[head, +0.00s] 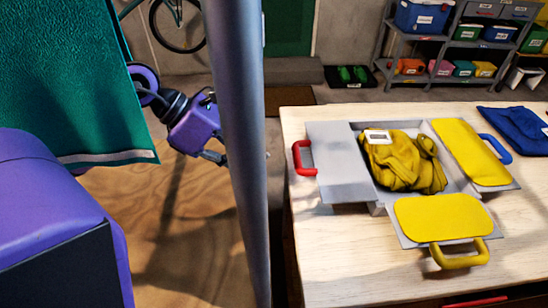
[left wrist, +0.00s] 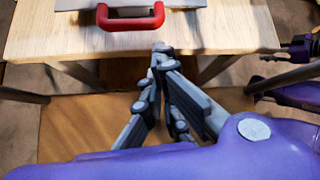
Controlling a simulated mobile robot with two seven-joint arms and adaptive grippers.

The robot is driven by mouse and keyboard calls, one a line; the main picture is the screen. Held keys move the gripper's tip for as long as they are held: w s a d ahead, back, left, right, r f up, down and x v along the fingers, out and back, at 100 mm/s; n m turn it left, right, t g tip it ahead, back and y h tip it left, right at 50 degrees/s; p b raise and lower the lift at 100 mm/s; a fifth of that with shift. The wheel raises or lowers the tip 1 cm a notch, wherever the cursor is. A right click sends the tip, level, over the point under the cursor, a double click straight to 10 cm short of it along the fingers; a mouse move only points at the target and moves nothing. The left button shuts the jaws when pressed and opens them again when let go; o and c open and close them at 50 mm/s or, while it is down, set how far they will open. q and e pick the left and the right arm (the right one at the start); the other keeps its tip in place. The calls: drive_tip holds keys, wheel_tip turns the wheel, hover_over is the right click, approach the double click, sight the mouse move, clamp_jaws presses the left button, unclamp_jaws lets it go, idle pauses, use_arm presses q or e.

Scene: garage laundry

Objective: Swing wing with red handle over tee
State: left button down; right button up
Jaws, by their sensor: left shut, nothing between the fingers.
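The yellow tee (head: 405,160) lies bunched in the middle of the grey folding board on the table, with a white tag on top. The grey left wing (head: 342,165) with the red handle (head: 303,158) lies out flat at the board's left. In the left wrist view the red handle (left wrist: 130,20) is at the top edge. My left gripper (head: 218,158) is left of the handle, partly hidden by a grey pole. In the left wrist view my left gripper (left wrist: 161,50) is shut and empty, apart from the handle. What seems my right gripper shows at the right edge.
The grey pole (head: 238,150) crosses the head view. A teal cloth (head: 70,80) hangs at left. A yellow-padded wing with a blue handle (head: 497,149) and a yellow-handled flap (head: 445,218) lie open. Blue folded cloth (head: 515,128) is at the table's right.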

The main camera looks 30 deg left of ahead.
sight(290, 188)
use_arm(q)
drive_tip(key=x, duration=0.8)
drive_tip(key=shift+d+f, duration=0.1)
drive_tip(key=shift+d, duration=0.05)
drive_tip(key=shift+w+d+f, duration=0.1)
drive_tip(key=shift+d+f, duration=0.15)
drive_tip(key=shift+f, duration=0.05)
drive_tip(key=shift+r, duration=0.1)
